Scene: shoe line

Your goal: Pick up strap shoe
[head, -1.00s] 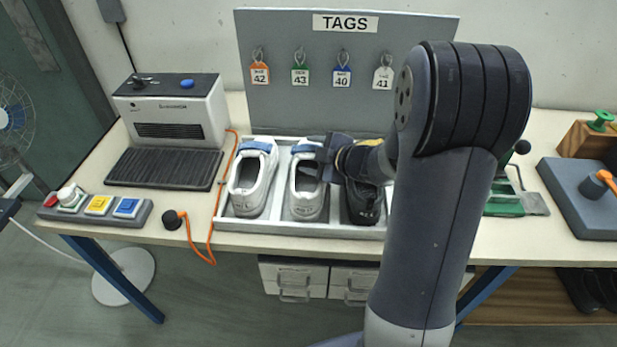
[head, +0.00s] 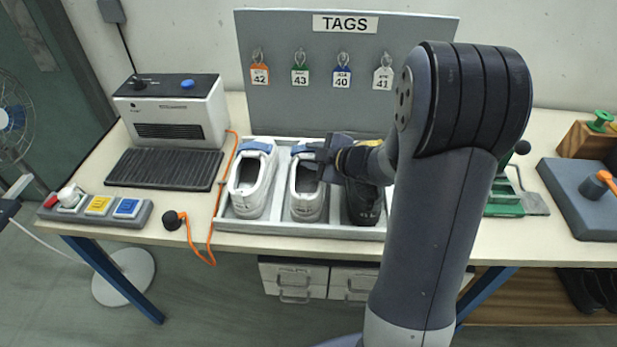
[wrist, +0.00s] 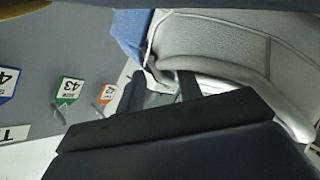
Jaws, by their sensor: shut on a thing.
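Two white shoes with blue straps stand in the white tray (head: 300,229), the left one (head: 250,200) and the middle one (head: 307,203). A black shoe (head: 364,205) stands to their right, partly hidden by my arm. My gripper (head: 318,158) is at the upper right of the middle shoe, shut on its edge. In the wrist view my gripper's two dark fingers (wrist: 162,84) are at the rim of a pale shoe (wrist: 220,45), with its blue strap (wrist: 130,32) at the left. The shoe still appears to rest in the tray. The exact contact is partly hidden.
A grey tag board (head: 270,100) stands behind the tray. A white machine (head: 180,115) with a dark ribbed plate and a button box (head: 95,207) are at the left. An orange cable runs beside the tray. Green tools (head: 505,200) are right of my arm.

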